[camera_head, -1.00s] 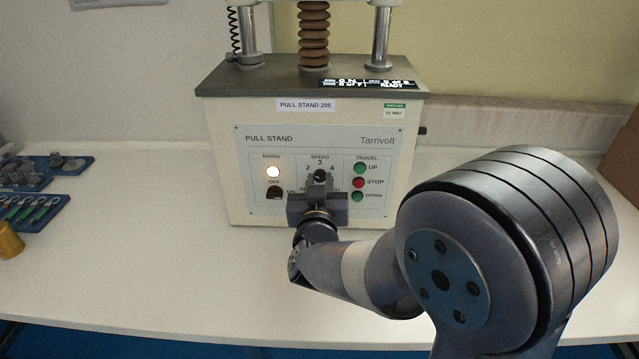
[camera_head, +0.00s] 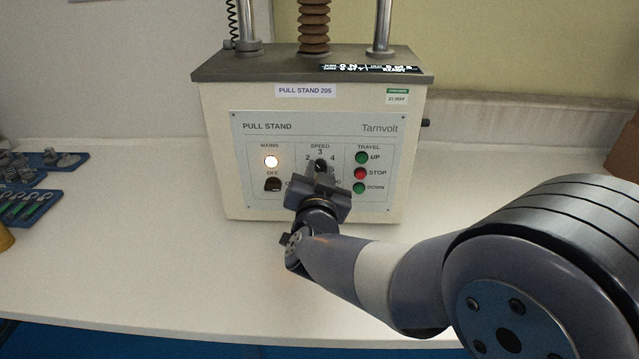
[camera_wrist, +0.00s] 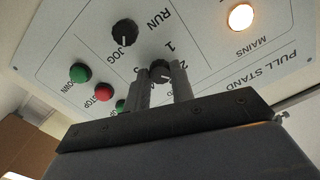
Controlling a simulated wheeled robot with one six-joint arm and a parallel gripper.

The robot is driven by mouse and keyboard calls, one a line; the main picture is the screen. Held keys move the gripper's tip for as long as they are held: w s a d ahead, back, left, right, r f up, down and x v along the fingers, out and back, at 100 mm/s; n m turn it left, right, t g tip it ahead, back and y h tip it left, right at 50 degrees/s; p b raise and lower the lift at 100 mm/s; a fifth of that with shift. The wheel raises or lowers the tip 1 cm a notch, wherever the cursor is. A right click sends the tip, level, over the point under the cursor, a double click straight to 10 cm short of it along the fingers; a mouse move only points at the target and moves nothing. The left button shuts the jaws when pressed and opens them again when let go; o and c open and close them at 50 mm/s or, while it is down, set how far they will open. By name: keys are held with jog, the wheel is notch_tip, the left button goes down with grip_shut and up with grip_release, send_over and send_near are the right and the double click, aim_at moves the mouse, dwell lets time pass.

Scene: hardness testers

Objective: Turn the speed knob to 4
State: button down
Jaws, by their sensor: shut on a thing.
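The speed knob (camera_head: 320,164) is small and dark, on the front panel of the pull stand (camera_head: 320,92), under the printed 2, 3 and 4. My gripper (camera_head: 321,170) is shut on it, and its body hides the lower part of the speed dial. In the wrist view the knob (camera_wrist: 160,70) sits between my two fingers (camera_wrist: 160,84), with the printed 1 and 2 beside it. My gripper is tilted, its right side lower in the head view. I cannot tell for sure which number the knob's mark points to.
The lit mains lamp (camera_head: 271,161) and mains switch (camera_head: 273,185) are left of the knob. Green up (camera_head: 361,157), red stop (camera_head: 360,173) and green down (camera_head: 359,188) buttons are close on the right. A run/jog knob (camera_wrist: 123,32) shows in the wrist view. The bench (camera_head: 150,235) is clear in front.

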jog(key=m+b, duration=0.6)
jog(key=m, duration=0.3)
jog(key=shift+f+b, duration=0.15)
jog(key=shift+b, duration=0.2)
jog(key=m+b, duration=0.3)
jog(key=m, duration=0.2)
jog(key=m+b, duration=0.2)
jog(key=m, duration=0.2)
jog(key=shift+m+b, duration=0.35)
jog(key=shift+m, duration=0.05)
jog(key=shift+r, duration=0.2)
jog(key=c, duration=1.2)
grip_release()
jog(key=shift+s, duration=0.1)
